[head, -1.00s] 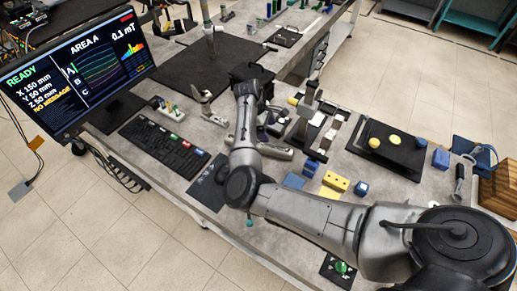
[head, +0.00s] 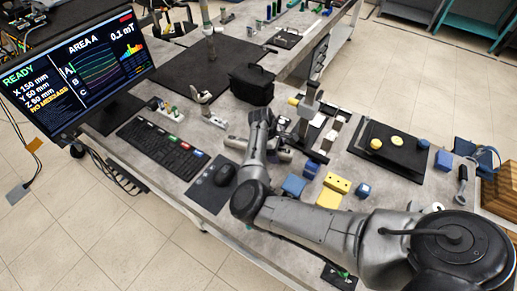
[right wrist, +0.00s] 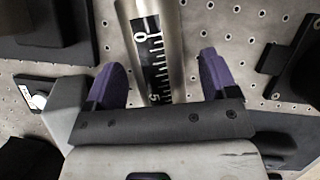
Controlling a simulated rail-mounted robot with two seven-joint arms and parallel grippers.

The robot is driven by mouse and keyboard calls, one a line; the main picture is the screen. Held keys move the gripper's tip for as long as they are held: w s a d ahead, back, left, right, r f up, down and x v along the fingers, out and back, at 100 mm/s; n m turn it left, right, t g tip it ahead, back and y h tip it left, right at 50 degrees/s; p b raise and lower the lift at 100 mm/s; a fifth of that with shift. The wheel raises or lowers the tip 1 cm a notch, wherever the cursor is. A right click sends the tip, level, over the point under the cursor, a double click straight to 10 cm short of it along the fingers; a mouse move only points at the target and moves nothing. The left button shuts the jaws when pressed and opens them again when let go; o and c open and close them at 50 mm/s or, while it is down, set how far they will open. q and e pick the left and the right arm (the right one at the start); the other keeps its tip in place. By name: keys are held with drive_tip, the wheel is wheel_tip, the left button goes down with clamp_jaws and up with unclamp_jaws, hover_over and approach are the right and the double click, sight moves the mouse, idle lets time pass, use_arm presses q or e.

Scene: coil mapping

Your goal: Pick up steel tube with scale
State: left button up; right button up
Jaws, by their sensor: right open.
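The steel tube with scale (right wrist: 172,40) shows in the right wrist view as a shiny metal tube with a black strip bearing white marks and a 0 and 5. It runs from the top edge down behind my right gripper (right wrist: 161,78). The gripper's two purple fingers are open, one on each side of the tube, with gaps between. In the head view the tube (head: 235,143) lies on the bench, partly covered by my right arm; my right gripper (head: 261,140) is above it, its fingers hidden. My left gripper is not in view.
A black case (head: 251,84) stands behind the tube. A small upright stand (head: 307,112), blue block (head: 293,185) and yellow block (head: 336,183) are to the right.

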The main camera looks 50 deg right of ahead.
drive_tip(key=shift+f, duration=0.2)
drive_tip(key=c, duration=1.4)
drive_tip(key=shift+r, duration=0.1)
